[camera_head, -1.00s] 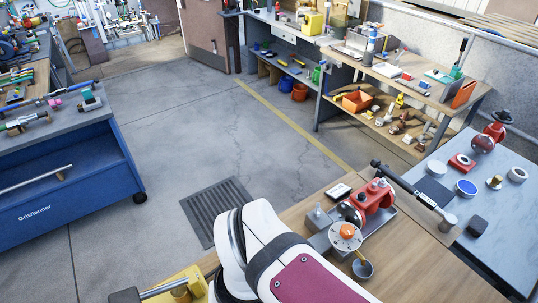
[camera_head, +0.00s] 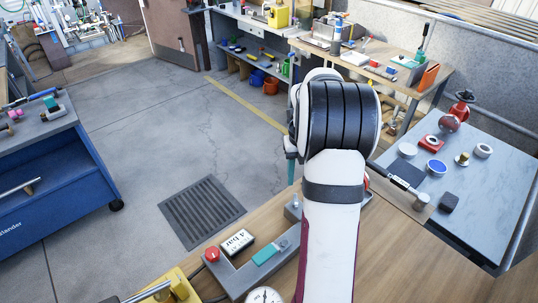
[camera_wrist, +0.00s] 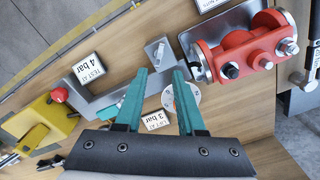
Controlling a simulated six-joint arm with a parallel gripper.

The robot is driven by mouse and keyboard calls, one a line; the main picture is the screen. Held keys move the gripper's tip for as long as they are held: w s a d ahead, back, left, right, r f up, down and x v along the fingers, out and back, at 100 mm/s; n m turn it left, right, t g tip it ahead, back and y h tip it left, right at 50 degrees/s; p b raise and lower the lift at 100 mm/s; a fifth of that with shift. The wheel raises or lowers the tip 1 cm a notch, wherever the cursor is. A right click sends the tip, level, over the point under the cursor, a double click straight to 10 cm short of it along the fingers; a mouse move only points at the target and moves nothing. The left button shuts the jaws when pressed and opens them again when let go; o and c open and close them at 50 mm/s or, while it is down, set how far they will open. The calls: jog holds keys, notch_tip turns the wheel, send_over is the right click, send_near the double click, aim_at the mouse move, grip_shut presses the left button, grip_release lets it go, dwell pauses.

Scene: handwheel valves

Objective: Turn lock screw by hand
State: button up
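In the wrist view my gripper (camera_wrist: 160,74) is open, its two teal fingers apart with nothing held between them. I cannot tell which part is the lock screw. In the head view my arm covers most of the valve.
The wooden bench (camera_head: 390,250) also bears a "4 bar" sign (camera_head: 237,242), a red button (camera_head: 212,254), a gauge (camera_head: 264,297) and a yellow device (camera_head: 180,287). A grey side table (camera_head: 500,190) with several parts stands right. A "3 bar" sign (camera_wrist: 155,122) lies between the fingers' bases.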

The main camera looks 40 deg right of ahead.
jog(key=shift+f, duration=3.9)
jog(key=shift+f, duration=0.1)
grip_shut()
